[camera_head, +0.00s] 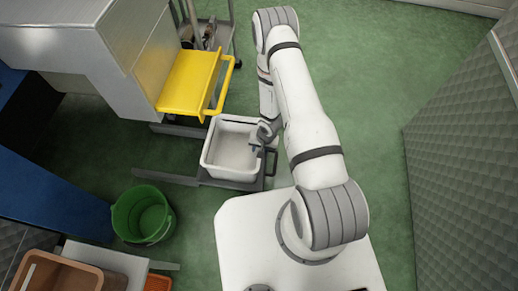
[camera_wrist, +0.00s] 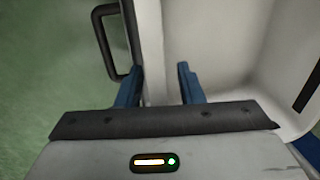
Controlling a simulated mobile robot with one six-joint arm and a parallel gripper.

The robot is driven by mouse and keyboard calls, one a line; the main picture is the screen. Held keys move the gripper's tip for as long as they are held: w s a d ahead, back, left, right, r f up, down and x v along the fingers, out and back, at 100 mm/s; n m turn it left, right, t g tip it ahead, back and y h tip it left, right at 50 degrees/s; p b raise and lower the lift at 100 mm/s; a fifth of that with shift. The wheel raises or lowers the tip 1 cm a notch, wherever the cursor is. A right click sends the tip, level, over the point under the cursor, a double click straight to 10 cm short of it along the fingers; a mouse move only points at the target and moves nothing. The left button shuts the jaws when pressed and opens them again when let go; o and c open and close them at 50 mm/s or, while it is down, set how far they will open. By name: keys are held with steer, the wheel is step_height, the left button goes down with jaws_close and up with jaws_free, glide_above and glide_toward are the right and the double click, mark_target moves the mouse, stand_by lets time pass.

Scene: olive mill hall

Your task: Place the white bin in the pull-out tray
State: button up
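The white bin (camera_head: 228,166), open and seemingly empty, stands upright over a low dark frame with a handle (camera_head: 271,163), which looks like the pull-out tray. The bin hides most of this frame, so I cannot tell whether the bin sits fully down in it. My gripper (camera_head: 261,140) is at the bin's right wall. In the wrist view, my gripper's blue fingers (camera_wrist: 160,87) are apart, one on each side of the bin's wall (camera_wrist: 152,45). A gap shows between the wall and the inner finger. The black handle (camera_wrist: 106,40) is left of the fingers.
A yellow tray-like part (camera_head: 187,82) juts from the grey machine (camera_head: 95,45) above and left of the bin. A green bucket (camera_head: 143,215) stands on the floor at lower left. A brown crate (camera_head: 55,275) is in the lower-left corner. Green floor is free at upper right.

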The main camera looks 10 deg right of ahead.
steer(key=w+d+r+n+h+p, duration=0.1)
steer(key=d+r, duration=0.1)
steer(key=r, duration=1.1)
steer(key=d+r+t+h+p, duration=0.1)
steer(key=d+r+p, duration=0.15)
steer(key=r, duration=0.95)
steer(key=w+d+r+n+h+p, duration=0.1)
steer(key=d+r, duration=0.2)
steer(key=r, duration=1)
steer(key=s+a+r+n, duration=0.1)
steer(key=s+r, duration=0.7)
steer(key=r, duration=0.2)
steer(key=s+a+r+n+y, duration=0.1)
steer(key=s+a+r, duration=0.1)
steer(key=s+r, duration=0.7)
steer(key=shift+s+a+r, duration=0.2)
steer(key=shift+a+r, duration=0.1)
steer(key=shift+r, duration=0.05)
step_height(320, 180, up, 23)
steer(key=t+p, duration=0.1)
steer(key=p, duration=1.9)
